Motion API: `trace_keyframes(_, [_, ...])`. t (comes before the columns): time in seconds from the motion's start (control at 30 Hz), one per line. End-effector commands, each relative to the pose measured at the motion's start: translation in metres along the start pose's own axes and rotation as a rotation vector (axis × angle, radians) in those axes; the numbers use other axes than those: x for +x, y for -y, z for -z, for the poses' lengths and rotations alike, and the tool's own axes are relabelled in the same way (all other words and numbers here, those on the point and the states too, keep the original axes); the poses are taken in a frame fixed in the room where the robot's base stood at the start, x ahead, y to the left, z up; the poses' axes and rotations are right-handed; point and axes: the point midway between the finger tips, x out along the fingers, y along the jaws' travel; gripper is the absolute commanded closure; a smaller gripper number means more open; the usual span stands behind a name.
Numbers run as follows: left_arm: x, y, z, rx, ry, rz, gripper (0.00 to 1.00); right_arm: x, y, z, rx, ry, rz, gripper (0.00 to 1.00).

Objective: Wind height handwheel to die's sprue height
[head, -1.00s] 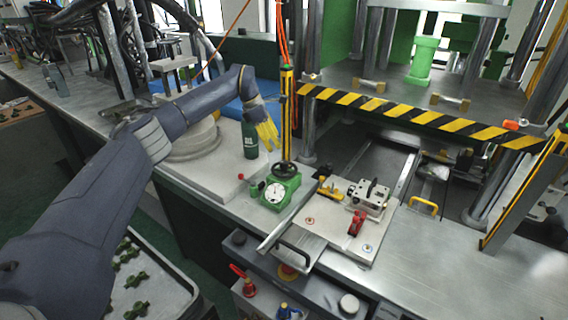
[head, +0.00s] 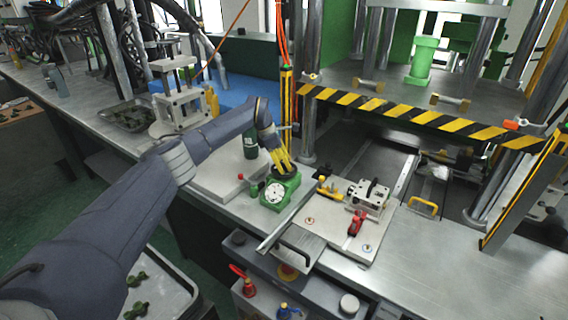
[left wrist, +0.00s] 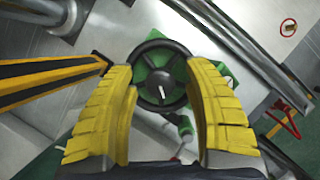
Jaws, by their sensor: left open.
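The black height handwheel (left wrist: 161,76) sits on top of a green unit with a white dial (head: 275,193) on its front. In the head view the handwheel (head: 285,173) is partly covered by my left gripper (head: 283,162), which points down at it from above. In the left wrist view my left gripper (left wrist: 165,100) is open, with one yellow finger on each side of the wheel. I cannot tell whether the fingers touch the rim. The die (head: 368,197), a metal block, sits on a plate right of the green unit. My right gripper is not in view.
A yellow-black striped post (head: 288,105) rises right behind the handwheel. A red clamp handle (head: 356,223) is on the plate by the die. The bench at right is clear.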

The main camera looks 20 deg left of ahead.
Motion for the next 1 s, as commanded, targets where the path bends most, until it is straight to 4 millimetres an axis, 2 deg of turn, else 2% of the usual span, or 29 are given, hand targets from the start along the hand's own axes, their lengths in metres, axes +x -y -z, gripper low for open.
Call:
trace_keyframes(0.2, [0.0000,0.0000,0.0000,0.000,0.000,0.000,0.49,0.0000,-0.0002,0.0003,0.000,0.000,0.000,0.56])
trace_keyframes(0.63, [-0.0002,0.0000,-0.0001,0.000,0.000,0.000,0.99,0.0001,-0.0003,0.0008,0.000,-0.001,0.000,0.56])
trace_keyframes(1.0, [-0.0001,0.0001,-0.0003,-0.004,0.000,-0.003,1.00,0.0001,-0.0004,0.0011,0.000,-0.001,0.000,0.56])
